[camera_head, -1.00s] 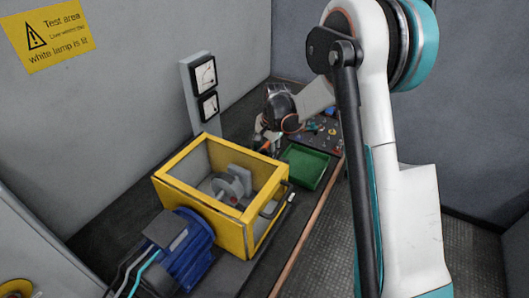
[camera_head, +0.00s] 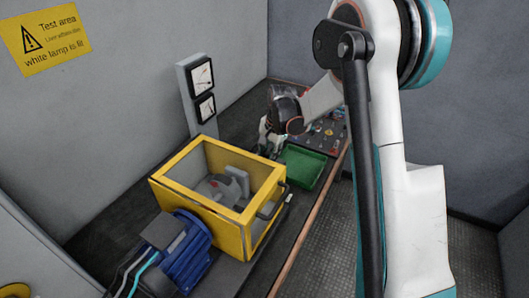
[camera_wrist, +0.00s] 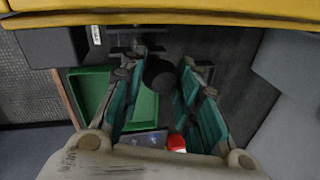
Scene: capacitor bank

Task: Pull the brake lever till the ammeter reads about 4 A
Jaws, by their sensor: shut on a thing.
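My gripper (camera_head: 268,146) is at the far right end of the yellow-framed box, small in the head view. In the wrist view its teal fingers (camera_wrist: 160,95) are around a dark round knob (camera_wrist: 160,72), which looks like the brake lever's end; the rest of the lever is mostly hidden. Two white-faced meters, an upper one (camera_head: 202,77) and a lower one (camera_head: 206,108), are on a grey post behind the box. I cannot tell which is the ammeter, and their scales are too small to read.
The yellow-framed box (camera_head: 243,222) holds a grey disc (camera_head: 217,189); a blue motor (camera_head: 187,258) stands before it. A green tray (camera_head: 303,168) lies right of my gripper, with a panel of small coloured parts (camera_head: 325,132) beyond. A yellow warning sign (camera_head: 51,38) is on the wall.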

